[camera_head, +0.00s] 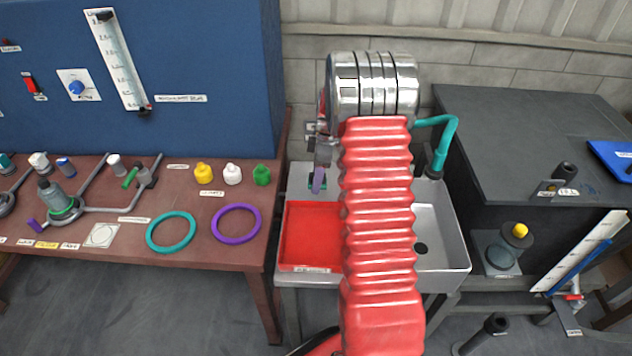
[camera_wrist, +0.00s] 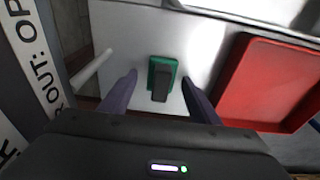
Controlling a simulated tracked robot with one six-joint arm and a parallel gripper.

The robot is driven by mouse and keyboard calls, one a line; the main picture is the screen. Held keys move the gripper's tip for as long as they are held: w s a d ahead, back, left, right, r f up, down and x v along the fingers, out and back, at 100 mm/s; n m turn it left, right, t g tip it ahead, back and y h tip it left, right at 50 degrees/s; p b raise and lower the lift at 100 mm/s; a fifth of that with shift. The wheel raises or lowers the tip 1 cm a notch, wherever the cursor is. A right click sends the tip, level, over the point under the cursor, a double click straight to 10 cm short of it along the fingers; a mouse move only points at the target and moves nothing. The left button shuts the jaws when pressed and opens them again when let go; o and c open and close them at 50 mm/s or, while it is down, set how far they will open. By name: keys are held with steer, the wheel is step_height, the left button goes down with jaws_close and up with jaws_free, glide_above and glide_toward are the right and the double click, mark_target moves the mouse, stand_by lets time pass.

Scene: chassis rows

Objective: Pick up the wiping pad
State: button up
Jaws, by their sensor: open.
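The wiping pad (camera_wrist: 154,68) appears to be the green block with a dark grip on top. It lies on the pale metal surface beside the red tray in the wrist view. My gripper (camera_wrist: 158,88) is open, with one purple finger to the left of the pad and one to the right. The pad sits between the fingers in the picture, and I see no contact. In the head view my gripper (camera_head: 318,182) points down over the sink unit's left rear. Only a small green part of the pad (camera_head: 311,183) shows there, mostly hidden by the gripper.
The red tray (camera_head: 312,235) lies just in front of the pad area. The sink basin (camera_head: 440,240) and teal tap (camera_head: 440,150) are to the right, partly behind my red arm. The brown bench (camera_head: 130,235) with bottles and rings stands left. A blue panel (camera_head: 200,60) rises behind it.

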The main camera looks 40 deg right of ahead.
stand_by(0.4)
steer(key=c, duration=1.1)
steer(key=shift+r, duration=0.1)
steer(key=shift+c, duration=0.2)
step_height(320, 180, up, 18)
stand_by(0.4)
